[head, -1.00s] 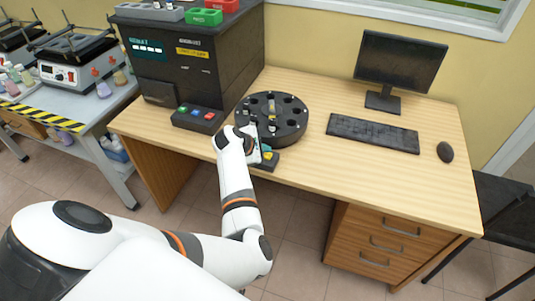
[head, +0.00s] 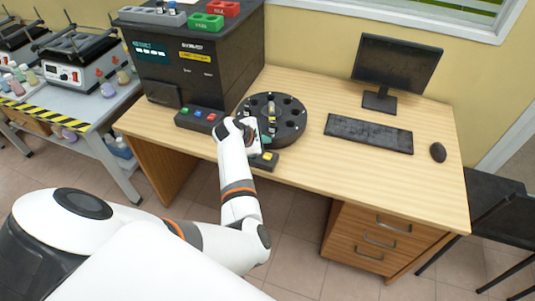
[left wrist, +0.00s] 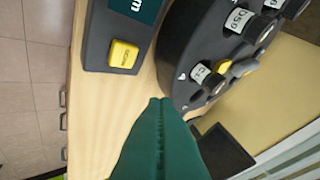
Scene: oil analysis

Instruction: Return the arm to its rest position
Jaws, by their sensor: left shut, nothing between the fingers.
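My left arm reaches in from the lower left in the head view, with its wrist over the front of the wooden desk (head: 350,174). My left gripper (head: 260,146) is at the front left edge of the round black carousel (head: 290,134), partly hidden by the wrist. In the left wrist view its dark green fingers (left wrist: 158,102) are shut together with nothing between them. They point at the gap between the carousel (left wrist: 178,62) and a small control box with a yellow button (left wrist: 123,54). I cannot tell whether they touch anything. My right gripper is not in view.
A dark analyser (head: 203,60) with a button panel (head: 200,117) stands left of the carousel. A keyboard (head: 368,133), monitor (head: 398,62) and mouse (head: 438,152) are on the right. A grey side table (head: 97,112) stands at the left. The desk's front right is clear.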

